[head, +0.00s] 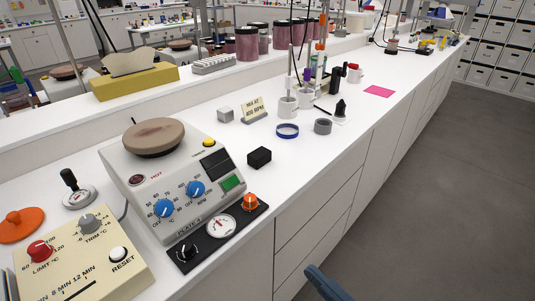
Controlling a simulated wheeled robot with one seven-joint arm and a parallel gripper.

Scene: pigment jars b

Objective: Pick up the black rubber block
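The black rubber block (259,158) sits on the white bench top (310,172), just right of the hotplate unit (205,180) and near the front edge of the bench. It stands apart from the things around it, and its top and front faces show clearly. My gripper is not in view.
Bare bench lies right of the block. A dark blue part (327,284) shows below.

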